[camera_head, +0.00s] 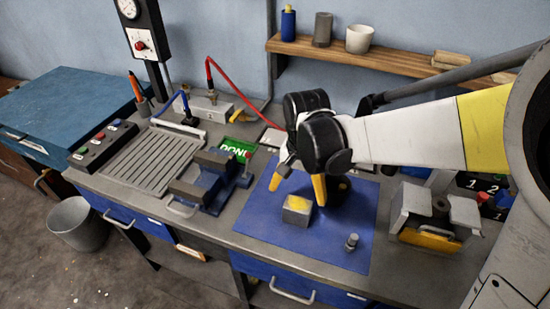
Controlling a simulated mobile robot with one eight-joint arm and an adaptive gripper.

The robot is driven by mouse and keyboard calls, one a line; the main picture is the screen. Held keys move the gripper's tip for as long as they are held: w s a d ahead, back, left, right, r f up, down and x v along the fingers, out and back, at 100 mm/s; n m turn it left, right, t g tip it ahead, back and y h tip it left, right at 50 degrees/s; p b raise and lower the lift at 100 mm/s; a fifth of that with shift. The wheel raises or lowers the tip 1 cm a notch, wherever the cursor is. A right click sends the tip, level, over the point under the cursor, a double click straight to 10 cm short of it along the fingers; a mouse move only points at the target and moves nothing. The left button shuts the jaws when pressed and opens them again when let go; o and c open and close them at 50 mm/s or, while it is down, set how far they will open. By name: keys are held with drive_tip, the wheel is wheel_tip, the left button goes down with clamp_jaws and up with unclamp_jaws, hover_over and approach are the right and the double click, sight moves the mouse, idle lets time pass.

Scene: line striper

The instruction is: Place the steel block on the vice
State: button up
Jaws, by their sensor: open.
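The steel block (297,211) is a small grey cube with a yellowish top, lying on the blue mat (310,248). The vice (210,183), blue with dark grey jaws, stands on the bench to the left of the mat. My gripper (296,186) is black with yellow fingertips and hangs over the mat. It is open and empty. One fingertip is just behind the block, the other up and to the left of it. Whether a fingertip touches the block cannot be told. Nothing shows between the vice's jaws.
A small metal cylinder (351,242) stands on the mat's front right. A grey machine (436,218) stands right of the mat, a slotted plate (153,160) and a button box (103,146) left of the vice. A shelf (390,63) hangs behind. The mat's front is mostly clear.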

sight(297, 205)
wheel_tip(297, 205, down, 6)
drive_tip(key=shift+d+f+b, duration=0.1)
drive_tip(key=shift+b, duration=0.95)
drive_tip(key=f+b, duration=0.1)
drive_tip(key=f, duration=0.1)
drive_tip(key=f+b, duration=0.1)
drive_tip(key=f, duration=0.2)
drive_tip(key=shift+w+d, duration=0.2)
drive_tip(key=shift+r, duration=0.15)
drive_tip(key=c, duration=1.5)
